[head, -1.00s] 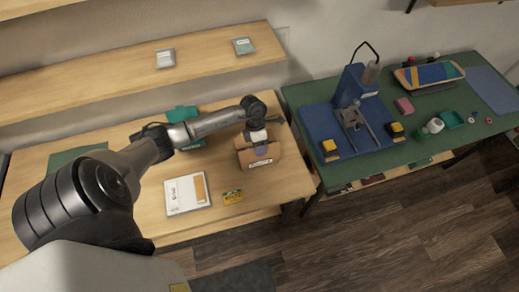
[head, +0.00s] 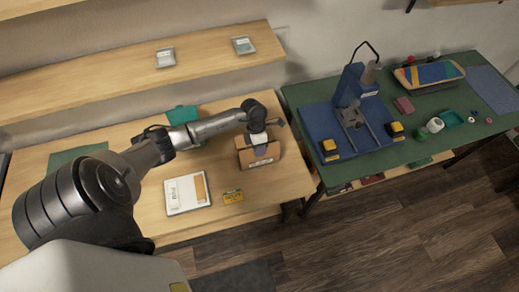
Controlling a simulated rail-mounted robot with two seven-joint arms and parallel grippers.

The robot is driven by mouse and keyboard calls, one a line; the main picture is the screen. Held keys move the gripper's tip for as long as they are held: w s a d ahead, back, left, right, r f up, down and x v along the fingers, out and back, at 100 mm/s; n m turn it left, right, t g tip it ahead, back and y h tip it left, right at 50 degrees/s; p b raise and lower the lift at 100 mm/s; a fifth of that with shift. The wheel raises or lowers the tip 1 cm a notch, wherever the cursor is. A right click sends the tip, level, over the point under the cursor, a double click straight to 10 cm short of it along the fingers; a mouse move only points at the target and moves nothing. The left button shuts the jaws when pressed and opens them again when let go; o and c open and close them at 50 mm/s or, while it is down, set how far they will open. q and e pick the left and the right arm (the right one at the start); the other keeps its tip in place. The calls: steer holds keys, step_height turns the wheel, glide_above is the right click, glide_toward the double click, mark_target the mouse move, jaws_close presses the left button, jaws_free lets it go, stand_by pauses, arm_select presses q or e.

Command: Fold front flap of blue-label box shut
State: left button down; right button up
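A brown cardboard box (head: 246,158) stands near the right end of the wooden table. A pale label and a bluish patch show on its front and top. My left gripper (head: 259,146) is right over the box, pointing down at its top. Its fingertips are small and partly hidden against the box, so I cannot tell whether they are open or touching. The state of the front flap is too small to make out clearly. My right gripper is not in view.
A teal item (head: 182,114) is behind my arm. The green workbench (head: 418,155) to the right carries a blue stand (head: 352,88) and several small parts.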

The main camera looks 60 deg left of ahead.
arm_select(q)
steer(key=h+b, duration=0.1)
steer(key=b, duration=0.1)
steer(key=a+f+h+b, duration=0.1)
steer(key=h+b, duration=0.1)
steer(key=b, duration=0.1)
steer(key=g+h+b, duration=0.1)
steer(key=b, duration=0.1)
steer(key=shift+w+a+f, duration=0.2)
steer(key=shift+f, duration=0.15)
steer(key=shift+a+r+g+h+b, duration=0.15)
steer(key=shift+g+h+b, duration=0.15)
steer(key=shift+h+b, duration=0.45)
steer(key=shift+r, duration=0.1)
steer(key=c, duration=1.8)
jaws_free()
steer(key=o, duration=0.5)
steer(key=shift+c, duration=0.2)
